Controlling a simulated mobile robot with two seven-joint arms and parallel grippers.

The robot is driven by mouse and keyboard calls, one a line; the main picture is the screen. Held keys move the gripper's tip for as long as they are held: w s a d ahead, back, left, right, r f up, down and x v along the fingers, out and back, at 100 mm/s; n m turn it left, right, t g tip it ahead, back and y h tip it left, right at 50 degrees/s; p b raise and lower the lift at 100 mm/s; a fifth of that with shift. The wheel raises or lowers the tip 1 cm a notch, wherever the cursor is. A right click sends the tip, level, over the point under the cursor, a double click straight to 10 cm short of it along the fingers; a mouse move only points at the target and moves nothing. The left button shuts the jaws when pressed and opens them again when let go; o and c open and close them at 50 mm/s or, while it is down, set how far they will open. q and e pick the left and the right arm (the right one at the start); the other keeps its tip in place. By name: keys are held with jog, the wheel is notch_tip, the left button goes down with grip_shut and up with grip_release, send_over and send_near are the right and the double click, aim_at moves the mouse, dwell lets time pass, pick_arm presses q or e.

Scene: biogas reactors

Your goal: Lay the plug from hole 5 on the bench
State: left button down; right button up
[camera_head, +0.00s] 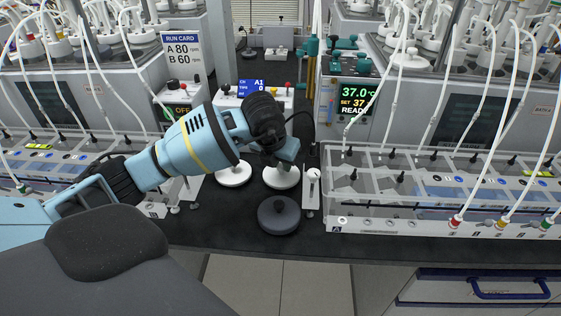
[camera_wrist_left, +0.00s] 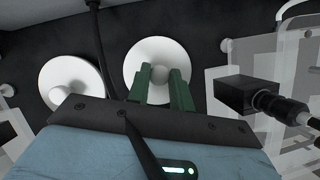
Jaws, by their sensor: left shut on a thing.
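My left gripper (camera_head: 284,162) is in the middle of the camera_head view, pointing down over the bench. In the left wrist view its green fingers (camera_wrist_left: 162,84) are shut on the round knob of a white disc-shaped plug (camera_wrist_left: 148,58). This plug also shows under the gripper in the camera_head view (camera_head: 281,180). It lies flat, at or very near the bench top (camera_head: 225,222); I cannot tell whether it touches. No number on the plug can be seen. My right gripper is not in view.
A second white disc with a knob (camera_head: 233,175) lies just left of the held plug. A dark round disc (camera_head: 279,216) lies in front. A clear-walled rack (camera_head: 430,190) with tubes stands close on the right. A small instrument with a blue screen (camera_head: 252,88) stands behind.

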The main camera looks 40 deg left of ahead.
pick_arm(q)
jog(key=shift+f, duration=0.15)
jog(key=c, duration=1.2)
grip_release()
jog(key=shift+c, duration=0.2)
jog(key=shift+r, duration=0.4)
jog(key=v, duration=1.1)
jog(key=shift+s+r+p, duration=0.15)
jog(key=shift+r+p, duration=0.15)
jog(key=shift+p, duration=0.05)
